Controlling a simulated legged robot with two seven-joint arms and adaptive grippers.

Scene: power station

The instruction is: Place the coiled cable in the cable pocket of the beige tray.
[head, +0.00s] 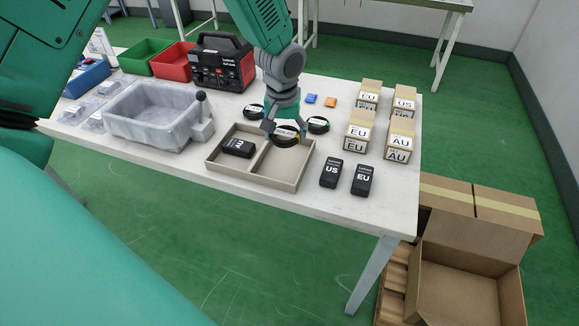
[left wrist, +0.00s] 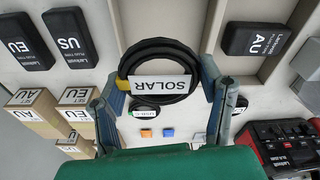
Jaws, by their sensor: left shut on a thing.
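My left gripper (head: 284,122) points down over the back of the beige tray (head: 250,179). It is shut on a black coiled cable (head: 288,139) with a white and yellow SOLAR label. In the left wrist view, the coiled cable (left wrist: 158,52) lies between the fingers of the left gripper (left wrist: 163,100). The coil overlaps the back edge of the tray's right compartment (head: 282,166), which looks otherwise empty. I cannot tell how high the coil is above the tray floor. A black AU adapter (head: 238,147) lies in the left compartment. My right gripper is not in view.
Two other coiled cables (head: 318,125) (head: 254,111) lie behind the tray. US (head: 331,173) and EU (head: 362,180) adapters lie right of it. Small cartons (head: 358,131) stand farther right. A grey bin (head: 150,120) stands left, and a black-red power station (head: 222,64) behind.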

